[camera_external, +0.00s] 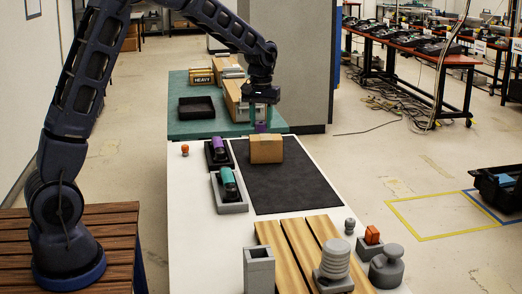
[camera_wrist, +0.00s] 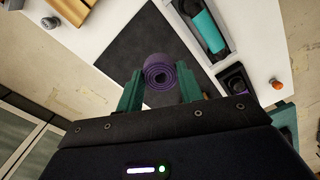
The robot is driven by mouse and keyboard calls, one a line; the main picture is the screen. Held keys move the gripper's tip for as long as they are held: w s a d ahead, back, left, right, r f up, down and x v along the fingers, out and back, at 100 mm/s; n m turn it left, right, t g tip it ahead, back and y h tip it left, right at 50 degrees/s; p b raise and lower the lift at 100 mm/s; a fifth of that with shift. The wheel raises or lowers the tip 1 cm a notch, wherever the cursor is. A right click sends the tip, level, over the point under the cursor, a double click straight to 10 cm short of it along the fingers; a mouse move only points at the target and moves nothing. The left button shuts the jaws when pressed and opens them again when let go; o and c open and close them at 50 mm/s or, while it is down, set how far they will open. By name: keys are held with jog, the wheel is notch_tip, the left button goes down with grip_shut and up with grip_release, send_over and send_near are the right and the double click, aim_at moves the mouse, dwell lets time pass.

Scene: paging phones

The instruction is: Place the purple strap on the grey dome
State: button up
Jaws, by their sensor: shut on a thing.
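The purple strap (camera_wrist: 159,72) is a rolled coil held between the green fingers of my gripper (camera_wrist: 160,90) in the wrist view. In the external view my gripper (camera_external: 261,115) is above the far end of the dark mat, with the purple strap (camera_external: 261,127) low between its fingers, just behind the cardboard box. Two grey rounded shapes stand at the front right: a ribbed, tiered one (camera_external: 335,260) and a smooth one with a knob on top (camera_external: 386,268). I cannot tell which is the grey dome. Both are far from my gripper.
The cardboard box (camera_external: 266,149) stands on the dark mat (camera_external: 285,190). A grey tray (camera_external: 232,208) holds a teal roll; a black tray (camera_external: 209,163) holds a purple item. An orange block (camera_external: 372,234), slatted wood and a grey square holder (camera_external: 259,270) are in front. Most of the mat is clear.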

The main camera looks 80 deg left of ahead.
jog(key=w+d+r+m, duration=0.1)
jog(key=w+d, duration=0.2)
jog(key=d, duration=0.3)
jog(key=w+d+r+m, duration=0.2)
jog(key=w+d, duration=0.1)
jog(key=d, duration=0.3)
notch_tip(320, 180, up, 6)
jog(key=m, duration=0.6)
send_over(337, 244)
notch_tip(337, 244, down, 19)
jog(key=shift+s+f, duration=0.1)
jog(key=shift+f, duration=0.1)
jog(key=shift+f, duration=0.1)
jog(key=o, duration=0.7)
jog(key=shift+o, duration=1.3)
